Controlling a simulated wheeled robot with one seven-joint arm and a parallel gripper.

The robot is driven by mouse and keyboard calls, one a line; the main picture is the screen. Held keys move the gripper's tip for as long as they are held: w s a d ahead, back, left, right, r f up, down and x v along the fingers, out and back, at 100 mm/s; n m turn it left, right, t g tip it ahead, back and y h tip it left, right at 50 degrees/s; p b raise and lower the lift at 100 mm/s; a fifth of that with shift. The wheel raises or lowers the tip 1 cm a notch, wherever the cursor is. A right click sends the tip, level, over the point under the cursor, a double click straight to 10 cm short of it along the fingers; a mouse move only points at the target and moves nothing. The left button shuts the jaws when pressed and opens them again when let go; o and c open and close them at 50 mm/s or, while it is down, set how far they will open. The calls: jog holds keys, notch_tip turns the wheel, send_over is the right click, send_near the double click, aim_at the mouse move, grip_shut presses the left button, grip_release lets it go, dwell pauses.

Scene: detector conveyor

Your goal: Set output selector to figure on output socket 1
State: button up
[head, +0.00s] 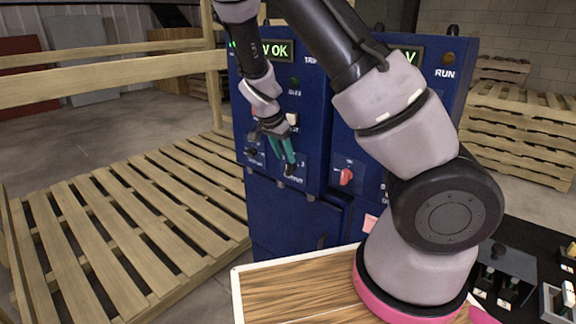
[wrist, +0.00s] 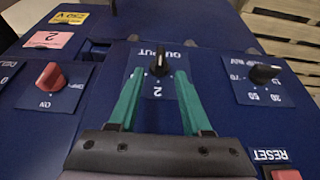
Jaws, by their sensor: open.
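The output selector (wrist: 158,62) is a small black knob with a pale pointer mark on a blue panel. The panel lettering is upside down in the wrist view, with OUTPUT above the knob and a 2 below it. The pointer's exact setting is too small to tell. My gripper (wrist: 160,74) is open, with one teal finger on each side of the knob. Whether they touch it I cannot tell. In the head view my gripper (head: 290,166) reaches down at the blue cabinet (head: 275,218), and the knob (head: 289,172) is partly covered by the fingertips.
A red rotary switch (wrist: 50,76) marked ON sits left of the selector in the wrist view. Another black knob (wrist: 264,73) with number marks sits to its right. A red button (wrist: 285,174) is near RESET. Wooden pallets (head: 130,215) lie left of the cabinet; a wood-topped table (head: 290,290) stands in front.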

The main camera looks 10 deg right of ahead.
aim_at(288, 163)
jog(key=x, duration=0.5)
grip_shut()
